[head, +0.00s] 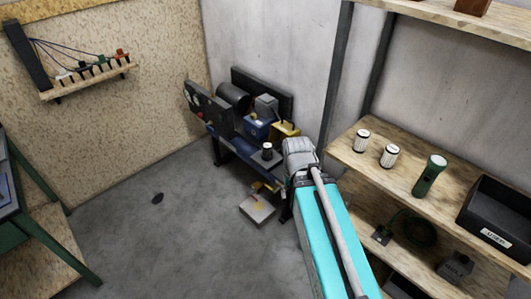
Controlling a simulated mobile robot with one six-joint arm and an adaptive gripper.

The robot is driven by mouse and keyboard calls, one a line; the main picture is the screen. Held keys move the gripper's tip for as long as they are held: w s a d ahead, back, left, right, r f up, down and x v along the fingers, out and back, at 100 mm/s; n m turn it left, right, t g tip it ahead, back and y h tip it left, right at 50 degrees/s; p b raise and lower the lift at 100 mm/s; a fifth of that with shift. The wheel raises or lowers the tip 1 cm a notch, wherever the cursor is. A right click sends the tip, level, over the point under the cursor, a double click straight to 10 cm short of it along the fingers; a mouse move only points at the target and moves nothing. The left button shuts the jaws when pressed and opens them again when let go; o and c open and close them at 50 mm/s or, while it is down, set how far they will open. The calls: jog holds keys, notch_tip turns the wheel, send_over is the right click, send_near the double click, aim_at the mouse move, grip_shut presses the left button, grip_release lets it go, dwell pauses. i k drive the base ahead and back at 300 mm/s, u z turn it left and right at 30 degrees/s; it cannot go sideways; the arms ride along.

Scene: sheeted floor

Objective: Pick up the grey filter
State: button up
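Two short pale cylinders with dark ends, which look like filters, stand upright on the right wooden shelf: one at the left (362,140) and one just right of it (390,156). A third small cylinder, dark with a pale top (267,151), stands on the dark blue machine bench near the middle. I cannot tell which of these is the grey filter. My turquoise arm reaches up from the lower right to a grey joint beside the bench. My gripper's fingers do not show; they seem hidden beyond that joint.
A green flashlight (430,175) and a black labelled bin (497,219) share the shelf (345,152). A dark grinder-like machine (234,97) fills the bench's back. A pale box (257,209) sits low by the bench. A green-legged table (40,180) stands left; the middle floor is mostly clear.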

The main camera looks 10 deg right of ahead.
aim_at(267, 147)
jog(key=z, duration=0.1)
jog(key=i, duration=1)
jog(key=u, duration=0.1)
